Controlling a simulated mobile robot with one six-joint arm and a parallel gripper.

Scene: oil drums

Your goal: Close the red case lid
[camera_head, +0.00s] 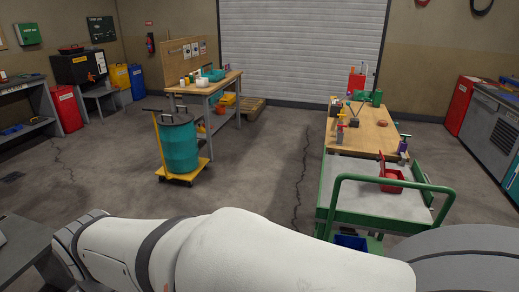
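A small red case (391,181) sits on the grey top of the green cart (343,185), towards its far right side. A thin red part stands up at its back left, and the case looks open, with a darker inside. It is too small to make out the lid and hinge clearly. My white arm crosses the bottom of the view, and its links are between me and the near floor. My gripper is not in view.
The cart's green push handle (392,180) rises around its near right side. A wooden workbench (362,137) with tools and bottles adjoins the cart's far side. A teal drum (179,146) stands on a yellow trolley at the left. The middle floor is clear.

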